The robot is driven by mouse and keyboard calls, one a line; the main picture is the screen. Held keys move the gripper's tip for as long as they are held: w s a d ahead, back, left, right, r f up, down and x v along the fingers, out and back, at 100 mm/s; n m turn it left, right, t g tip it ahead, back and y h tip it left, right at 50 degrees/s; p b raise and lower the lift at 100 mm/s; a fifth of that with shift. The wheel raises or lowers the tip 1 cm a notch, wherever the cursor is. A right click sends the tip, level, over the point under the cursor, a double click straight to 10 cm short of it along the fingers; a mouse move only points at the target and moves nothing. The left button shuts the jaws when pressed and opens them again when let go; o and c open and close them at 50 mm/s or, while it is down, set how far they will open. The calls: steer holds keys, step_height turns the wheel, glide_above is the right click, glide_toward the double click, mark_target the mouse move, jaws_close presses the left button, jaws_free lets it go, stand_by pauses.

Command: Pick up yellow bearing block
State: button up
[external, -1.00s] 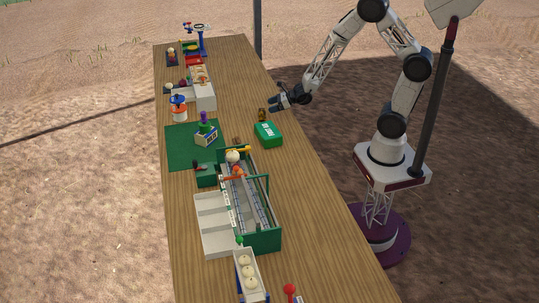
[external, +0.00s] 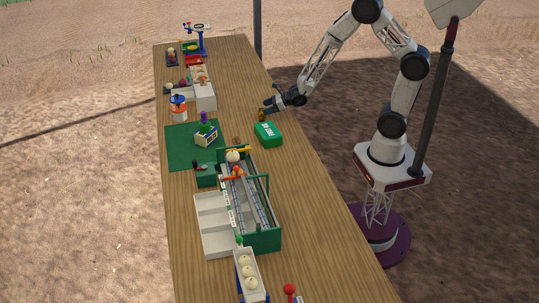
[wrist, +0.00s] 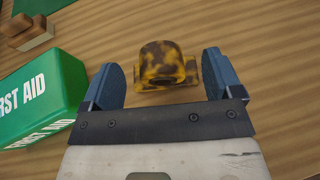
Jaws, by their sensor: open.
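The yellow bearing block (wrist: 160,66), mottled yellow and dark brown with a rounded top and flat base, stands on the table. It lies between and slightly ahead of my gripper's fingers (wrist: 162,82) in the wrist view. My gripper is open, with a blue-grey finger to either side of the block and nothing held. In the external view the block (external: 262,116) is small, just below my gripper (external: 268,104), which hangs above the table's right side. How high the fingers are above the table is hard to tell.
A green first aid box (wrist: 42,96) sits close to the left finger; it also shows in the external view (external: 268,134). A brown block (wrist: 28,32) lies beyond it. The wooden table (wrist: 265,50) to the right of the bearing block is clear. A green mat (external: 180,150) lies further left.

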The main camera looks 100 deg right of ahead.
mark_target(261, 108)
steer(key=shift+x, duration=2.55)
steer(key=shift+a+r, duration=0.1)
steer(key=shift+r, duration=0.05)
steer(key=c, duration=1.3)
steer(key=shift+r, duration=0.1)
steer(key=shift+r, duration=4.95)
